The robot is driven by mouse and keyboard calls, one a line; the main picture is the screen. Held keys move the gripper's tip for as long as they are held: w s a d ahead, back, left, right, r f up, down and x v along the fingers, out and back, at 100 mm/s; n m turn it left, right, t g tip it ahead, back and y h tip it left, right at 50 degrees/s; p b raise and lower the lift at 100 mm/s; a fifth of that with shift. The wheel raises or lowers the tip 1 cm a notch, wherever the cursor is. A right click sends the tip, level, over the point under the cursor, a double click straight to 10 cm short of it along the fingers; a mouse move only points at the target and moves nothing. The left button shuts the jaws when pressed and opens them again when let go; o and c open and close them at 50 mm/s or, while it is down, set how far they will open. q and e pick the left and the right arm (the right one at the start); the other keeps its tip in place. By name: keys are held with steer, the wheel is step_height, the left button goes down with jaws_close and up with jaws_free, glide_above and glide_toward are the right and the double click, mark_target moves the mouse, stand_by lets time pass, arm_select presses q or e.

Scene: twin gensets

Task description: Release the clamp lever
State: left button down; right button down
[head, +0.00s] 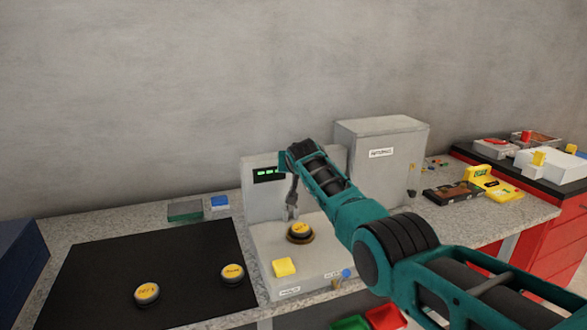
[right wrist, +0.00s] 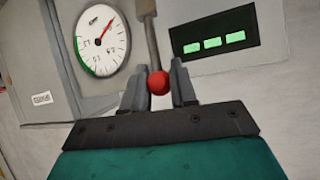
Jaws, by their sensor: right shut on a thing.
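The clamp lever (right wrist: 149,38) is a grey rod ending in a red ball knob (right wrist: 158,83) in the right wrist view. My right gripper (right wrist: 159,90) is shut on the red knob, with one finger on each side. In the head view my right arm reaches in from the right to the grey test stand (head: 263,203), and my wrist hides the lever and the fingertips. A grey clamp plunger (head: 292,208) hangs below, above a yellow-topped round puck (head: 300,230) on the stand's base. I cannot tell whether they touch. My left gripper is not in view.
Two more pucks (head: 147,292) (head: 233,273) lie on a black mat (head: 150,250) at left. A yellow block (head: 284,267) sits on the stand's base. A grey cabinet (head: 380,165) stands right.

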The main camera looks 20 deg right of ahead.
steer(key=shift+w+a+r, duration=0.15)
steer(key=shift+w+r, duration=0.05)
steer(key=shift+w, duration=0.05)
steer(key=c, duration=1)
jaws_free()
steer(key=shift+f, duration=0.1)
steer(key=shift+o, duration=0.3)
steer(key=shift+s, duration=0.1)
steer(key=p+v, duration=0.2)
steer(key=v, duration=1)
steer(key=shift+s, duration=0.35)
